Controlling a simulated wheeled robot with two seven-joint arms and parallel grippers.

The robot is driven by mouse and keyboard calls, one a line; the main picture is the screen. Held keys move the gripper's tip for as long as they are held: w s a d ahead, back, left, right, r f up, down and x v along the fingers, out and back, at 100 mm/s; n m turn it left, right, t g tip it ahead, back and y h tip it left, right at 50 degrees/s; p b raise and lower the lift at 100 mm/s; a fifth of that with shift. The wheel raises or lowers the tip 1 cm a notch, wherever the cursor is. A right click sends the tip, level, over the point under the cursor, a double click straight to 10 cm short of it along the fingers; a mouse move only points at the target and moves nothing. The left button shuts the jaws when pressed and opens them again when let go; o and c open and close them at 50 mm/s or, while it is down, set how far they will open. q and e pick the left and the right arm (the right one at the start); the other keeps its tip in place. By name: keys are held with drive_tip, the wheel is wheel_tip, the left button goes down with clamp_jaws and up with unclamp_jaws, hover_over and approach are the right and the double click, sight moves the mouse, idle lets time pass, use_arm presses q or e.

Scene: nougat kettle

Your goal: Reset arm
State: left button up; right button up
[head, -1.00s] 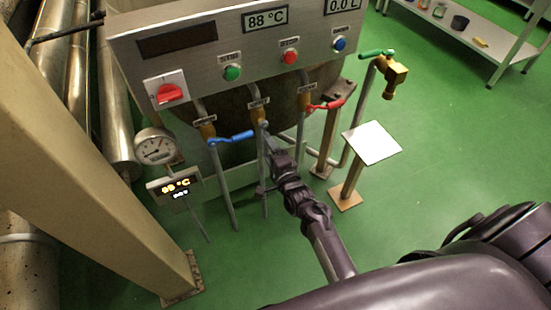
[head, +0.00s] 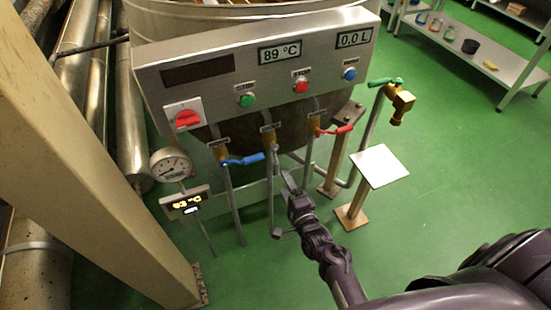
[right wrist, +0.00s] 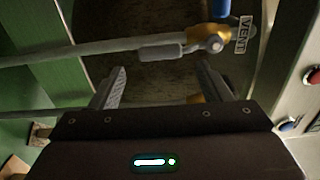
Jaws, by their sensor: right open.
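My right gripper (head: 285,180) is open in front of the kettle's pipes, below the middle valve (head: 269,136). In the right wrist view its two fingers (right wrist: 160,85) stand apart with nothing held between them. The valve with the blue handle (head: 243,160) is left of the gripper and the valve with the red handle (head: 337,131) is to its upper right. A yellow fitting with a VENT label (right wrist: 210,36) shows beyond the fingers in the wrist view. My left gripper is not in view.
The control panel (head: 220,102) spans above the valves, reading 89 °C and 0.0 L. A dial gauge (head: 171,166) is at left, beside a beige post (head: 85,160). A square plate on a stand (head: 380,166) and brass tap (head: 401,106) are at right. Green floor is open beyond.

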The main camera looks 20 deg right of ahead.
drive_tip(key=s+a+f+n+g+y+p, duration=0.1)
drive_tip(key=s+a+f+n+g+p, duration=0.2)
drive_tip(key=s+f+n+g, duration=0.45)
drive_tip(key=s+a+f+n+g+y+p, duration=0.1)
drive_tip(key=s+a+f+n+g+p, duration=0.2)
drive_tip(key=s+f, duration=0.8)
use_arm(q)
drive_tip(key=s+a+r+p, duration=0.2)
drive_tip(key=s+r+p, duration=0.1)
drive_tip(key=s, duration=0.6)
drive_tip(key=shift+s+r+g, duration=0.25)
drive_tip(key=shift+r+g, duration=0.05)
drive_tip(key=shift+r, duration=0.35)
use_arm(e)
drive_tip(key=s+d+f+n+g+h, duration=0.1)
drive_tip(key=s+d+f+n+g, duration=0.1)
drive_tip(key=s, duration=0.5)
drive_tip(key=s+d+f+n+g, duration=0.2)
drive_tip(key=s+d+f+n, duration=0.1)
drive_tip(key=s, duration=0.5)
drive_tip(key=s+d+f+n+g+h, duration=0.1)
drive_tip(key=s+d+f+n+g, duration=0.1)
drive_tip(key=s+n, duration=0.3)
drive_tip(key=s+f, duration=0.1)
drive_tip(key=s, duration=0.2)
drive_tip(key=shift+d+f+h, duration=0.25)
drive_tip(key=shift+h, duration=0.05)
